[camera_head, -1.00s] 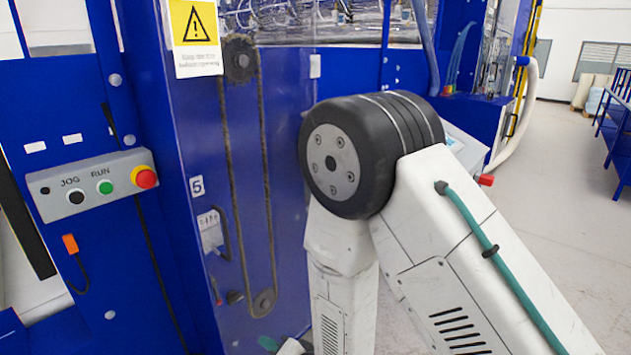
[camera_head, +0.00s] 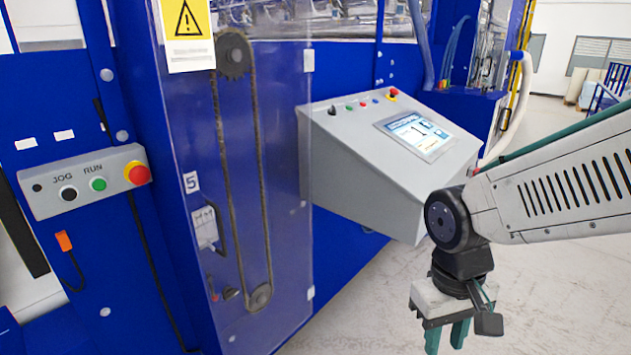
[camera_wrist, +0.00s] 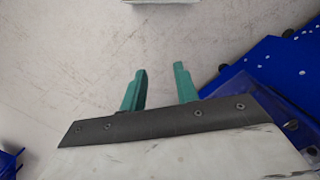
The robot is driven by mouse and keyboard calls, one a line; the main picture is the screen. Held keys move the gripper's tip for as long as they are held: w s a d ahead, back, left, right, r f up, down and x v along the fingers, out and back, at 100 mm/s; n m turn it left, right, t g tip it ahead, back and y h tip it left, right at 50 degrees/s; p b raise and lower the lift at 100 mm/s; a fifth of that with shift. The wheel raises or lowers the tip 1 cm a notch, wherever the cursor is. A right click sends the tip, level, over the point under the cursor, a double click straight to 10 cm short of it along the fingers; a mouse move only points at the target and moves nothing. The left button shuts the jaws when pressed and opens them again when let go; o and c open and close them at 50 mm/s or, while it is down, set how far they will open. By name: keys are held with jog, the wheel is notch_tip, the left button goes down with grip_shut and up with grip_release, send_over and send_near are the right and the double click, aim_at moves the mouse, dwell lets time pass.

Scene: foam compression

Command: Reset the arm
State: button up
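My gripper (camera_head: 447,338) hangs at the lower right of the head view, with its green fingers pointing down. My white arm enters from the right edge above it. In the wrist view my gripper (camera_wrist: 160,84) shows two green fingers set apart with only pale floor between them. It is open and empty. It is in front of and below the grey control console, apart from it in the picture.
The grey console (camera_head: 345,150) with a screen and buttons juts from the blue machine (camera_head: 160,60). A JOG/RUN button box (camera_head: 84,182) is at the left. A chain drive (camera_head: 232,60) sits behind a clear panel. Floor (camera_head: 560,290) is open at the right.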

jog(key=s+d+r+m+t, duration=0.2)
jog(key=s+d+r, duration=0.5)
jog(key=r, duration=0.3)
jog(key=shift+r+m+y, duration=0.3)
jog(key=shift+r, duration=0.1)
